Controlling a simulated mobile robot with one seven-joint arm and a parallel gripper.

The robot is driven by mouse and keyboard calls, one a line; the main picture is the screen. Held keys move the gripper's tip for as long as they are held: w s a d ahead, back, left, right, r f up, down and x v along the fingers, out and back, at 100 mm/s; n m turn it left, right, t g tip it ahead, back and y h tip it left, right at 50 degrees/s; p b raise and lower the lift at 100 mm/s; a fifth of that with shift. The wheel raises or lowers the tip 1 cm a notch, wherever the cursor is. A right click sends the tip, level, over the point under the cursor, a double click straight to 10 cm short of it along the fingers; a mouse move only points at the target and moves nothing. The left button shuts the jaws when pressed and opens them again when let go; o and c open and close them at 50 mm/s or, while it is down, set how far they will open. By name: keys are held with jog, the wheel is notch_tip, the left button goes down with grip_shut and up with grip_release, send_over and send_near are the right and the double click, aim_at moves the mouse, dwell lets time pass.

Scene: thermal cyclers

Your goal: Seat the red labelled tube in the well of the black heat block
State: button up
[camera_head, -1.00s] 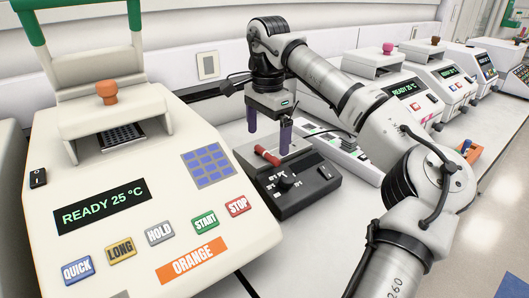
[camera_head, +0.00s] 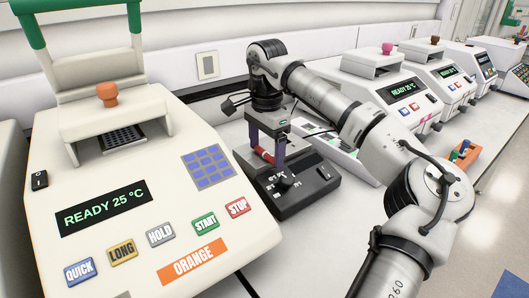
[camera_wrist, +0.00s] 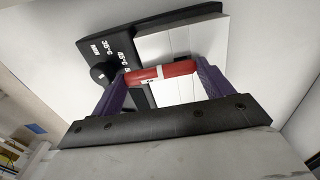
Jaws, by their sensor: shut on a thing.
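The red labelled tube (camera_head: 264,155) lies roughly level across the light grey top of the black heat block (camera_head: 308,192). My gripper (camera_head: 267,158) points down over the block with its purple fingers shut on the tube. In the wrist view the red tube (camera_wrist: 160,72) spans the gap between the fingers (camera_wrist: 163,80), a small white label mark on its side. The heat block (camera_wrist: 150,22) shows behind it with its knob and white lettering. I cannot tell whether the tube still touches the block's top.
A large cream thermal cycler (camera_head: 140,200) labelled ORANGE stands close on the left. More cyclers (camera_head: 400,85) line the back right. A white strip-like device (camera_head: 345,155) lies right of the block. An orange rack (camera_head: 465,153) with coloured items sits farther right.

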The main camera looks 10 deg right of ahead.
jog(key=shift+r, duration=0.1)
notch_tip(320, 180, up, 20)
jog(key=p, duration=0.3)
dwell(0.3)
jog(key=b, duration=0.3)
send_over(266, 152)
notch_tip(266, 152, down, 15)
jog(key=shift+f+p, duration=0.4)
jog(key=shift+f, duration=2)
